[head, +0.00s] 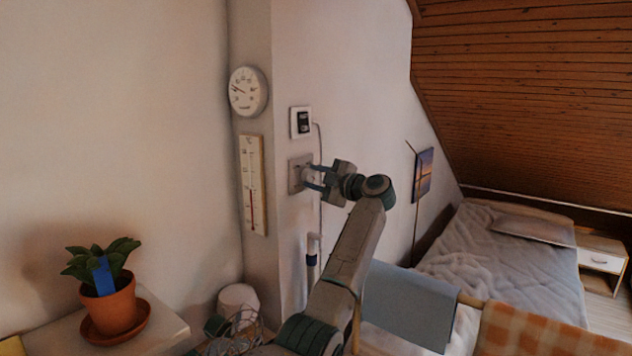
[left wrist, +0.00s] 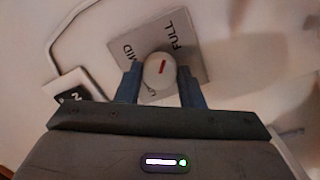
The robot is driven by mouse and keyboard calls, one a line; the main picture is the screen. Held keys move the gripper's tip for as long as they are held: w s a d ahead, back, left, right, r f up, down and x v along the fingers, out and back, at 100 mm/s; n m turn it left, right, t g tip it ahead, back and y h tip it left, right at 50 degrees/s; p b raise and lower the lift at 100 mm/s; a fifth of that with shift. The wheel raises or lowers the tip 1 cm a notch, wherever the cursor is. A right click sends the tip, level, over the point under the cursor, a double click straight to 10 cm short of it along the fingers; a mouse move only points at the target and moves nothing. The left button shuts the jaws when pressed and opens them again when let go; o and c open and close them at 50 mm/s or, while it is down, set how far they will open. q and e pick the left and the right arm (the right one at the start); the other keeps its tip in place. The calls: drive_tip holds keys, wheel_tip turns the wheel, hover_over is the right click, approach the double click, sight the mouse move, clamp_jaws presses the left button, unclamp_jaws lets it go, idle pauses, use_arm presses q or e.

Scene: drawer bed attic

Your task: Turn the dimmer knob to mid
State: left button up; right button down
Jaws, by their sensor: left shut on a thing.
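The dimmer knob (left wrist: 158,75) is round and white with a short red mark. It sits on a grey square plate (left wrist: 193,47) with the words MID and FULL; a third label is mostly hidden behind the knob and a finger. The red mark points roughly up in the left wrist view, seemingly between MID and FULL. In the head view the plate (head: 294,180) is on the wall edge. My left gripper (left wrist: 160,88) is shut on the knob, one blue finger on each side; it also shows in the head view (head: 312,177). My right gripper is not in view.
A switch box (head: 301,122) with a hanging cable is just above the plate. A thermometer (head: 253,185) and a round dial (head: 248,92) hang to the left. A potted plant (head: 110,303) stands lower left. A rail with cloths (head: 408,305) and a bed (head: 500,255) are to the right.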

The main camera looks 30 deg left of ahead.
use_arm(q)
drive_tip(key=n+b, duration=0.5)
drive_tip(key=shift+f, duration=0.35)
drive_tip(key=n+b, duration=0.2)
drive_tip(key=n, duration=0.1)
drive_tip(key=shift+g+y, duration=0.3)
drive_tip(key=shift+n+b, duration=0.6)
drive_tip(key=shift+n, duration=0.3)
drive_tip(key=n+b, duration=0.1)
drive_tip(key=n, duration=0.1)
drive_tip(key=shift+n, duration=0.4)
drive_tip(key=n+b, duration=0.1)
drive_tip(key=n, duration=0.2)
drive_tip(key=shift+w+g, duration=0.1)
drive_tip(key=shift+g, duration=0.2)
drive_tip(key=shift+n+b, duration=0.4)
drive_tip(key=shift+n, duration=0.6)
